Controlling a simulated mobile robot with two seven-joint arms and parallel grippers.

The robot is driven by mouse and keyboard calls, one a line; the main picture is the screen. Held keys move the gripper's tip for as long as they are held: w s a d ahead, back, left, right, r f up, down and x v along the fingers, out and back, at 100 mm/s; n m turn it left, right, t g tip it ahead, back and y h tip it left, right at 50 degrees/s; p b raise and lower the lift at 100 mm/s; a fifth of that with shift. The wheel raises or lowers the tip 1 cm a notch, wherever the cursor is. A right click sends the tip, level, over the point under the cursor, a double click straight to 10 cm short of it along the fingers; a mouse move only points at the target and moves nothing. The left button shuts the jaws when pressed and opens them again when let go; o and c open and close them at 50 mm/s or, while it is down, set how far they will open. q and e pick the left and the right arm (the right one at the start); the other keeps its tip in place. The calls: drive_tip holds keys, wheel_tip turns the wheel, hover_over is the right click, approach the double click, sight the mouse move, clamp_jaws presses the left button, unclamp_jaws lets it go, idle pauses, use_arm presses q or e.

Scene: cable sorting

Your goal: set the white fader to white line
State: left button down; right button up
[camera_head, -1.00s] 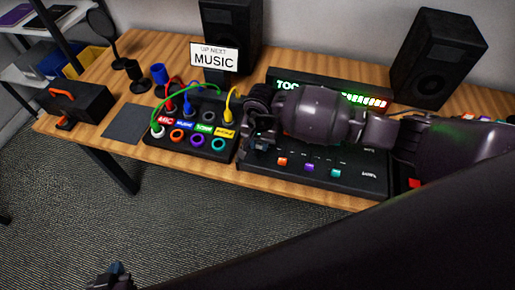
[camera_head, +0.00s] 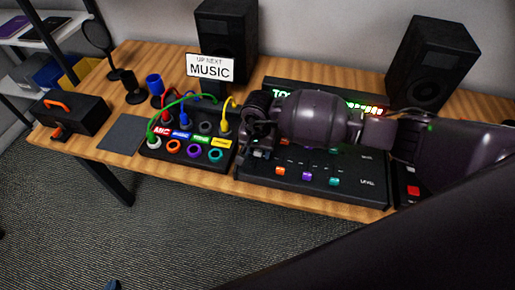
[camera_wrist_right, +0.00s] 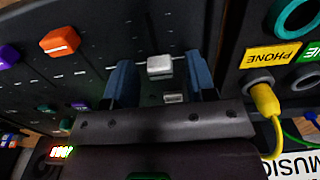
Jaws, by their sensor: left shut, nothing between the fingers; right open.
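The white fader (camera_wrist_right: 160,65) is a pale block on the dark mixing console (camera_head: 300,187). In the right wrist view it stands between the two blue fingers of my right gripper (camera_wrist_right: 162,78), which are open with gaps on both sides. A small pale bar (camera_wrist_right: 174,98) lies just below the fader; I cannot tell if it is the white line. In the head view my right gripper (camera_head: 262,143) is over the console's left part and hides the white fader. Only a tip of my left gripper (camera_head: 113,285) shows at the bottom edge, away from the desk.
Orange (camera_head: 281,170), purple (camera_head: 307,176) and teal (camera_head: 334,181) faders sit to the right on the console. A patch box (camera_head: 165,155) with plugged cables stands left of it; the yellow cable (camera_wrist_right: 265,100) is close to my right gripper. A "MUSIC" sign (camera_head: 210,68) and speakers stand behind.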

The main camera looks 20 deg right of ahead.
sight(258, 151)
wheel_tip(258, 151, up, 11)
drive_tip(key=shift+p, duration=0.4)
drive_tip(key=shift+f, duration=0.1)
idle(0.3)
